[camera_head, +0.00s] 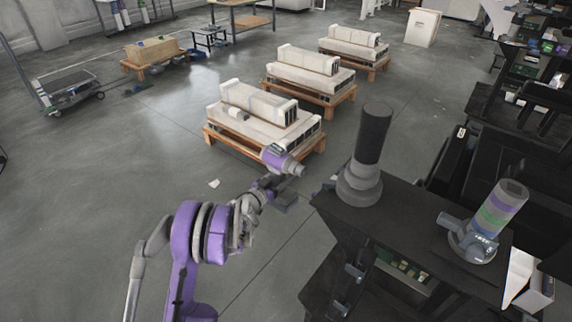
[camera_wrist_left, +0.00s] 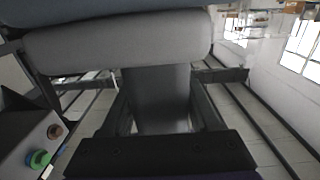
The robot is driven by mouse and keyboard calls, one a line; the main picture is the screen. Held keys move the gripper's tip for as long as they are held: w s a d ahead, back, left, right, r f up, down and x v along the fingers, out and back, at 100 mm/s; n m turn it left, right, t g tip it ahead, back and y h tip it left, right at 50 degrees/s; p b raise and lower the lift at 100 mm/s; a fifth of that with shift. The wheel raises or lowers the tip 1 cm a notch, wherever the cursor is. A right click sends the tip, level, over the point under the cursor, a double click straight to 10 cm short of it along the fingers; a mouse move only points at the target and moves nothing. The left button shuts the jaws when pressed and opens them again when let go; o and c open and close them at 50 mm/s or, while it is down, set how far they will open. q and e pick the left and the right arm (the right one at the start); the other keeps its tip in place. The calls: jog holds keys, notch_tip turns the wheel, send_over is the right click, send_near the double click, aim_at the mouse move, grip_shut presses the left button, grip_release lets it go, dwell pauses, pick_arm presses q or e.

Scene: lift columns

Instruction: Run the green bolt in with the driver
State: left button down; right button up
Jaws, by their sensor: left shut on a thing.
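My left gripper (camera_head: 277,188) is shut on the driver (camera_head: 284,161), a purple and grey tool held up in front of the dark bench. In the left wrist view the driver's thick grey body (camera_wrist_left: 120,45) crosses the top, and its grey handle (camera_wrist_left: 158,98) stands between the two fingers. The green bolt (camera_wrist_left: 39,159) shows at the lower left of that view, on a dark grey part (camera_wrist_left: 22,130), apart from the gripper. A reddish-brown bolt (camera_wrist_left: 55,131) sits just above it. I cannot make out the green bolt in the head view. My right gripper is not in view.
The dark bench (camera_head: 410,212) carries a dark column on a round grey base (camera_head: 358,186) and a banded purple-and-green cylinder (camera_head: 497,208) at right. Pallets with pale loads (camera_head: 265,115) stand on the floor behind. Open floor (camera_head: 120,150) lies to the left.

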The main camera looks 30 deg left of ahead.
pick_arm(q)
jog(key=shift+s+d, duration=0.15)
jog(key=shift+s, duration=0.05)
jog(key=shift+s+d+p, duration=0.2)
jog(key=shift+d+p, duration=0.65)
jog(key=shift+d, duration=1.5)
jog(key=shift+d+b, duration=0.3)
jog(key=shift+d, duration=0.6)
jog(key=shift+s+d, duration=0.1)
jog(key=shift+d, duration=0.65)
jog(key=shift+b, duration=0.65)
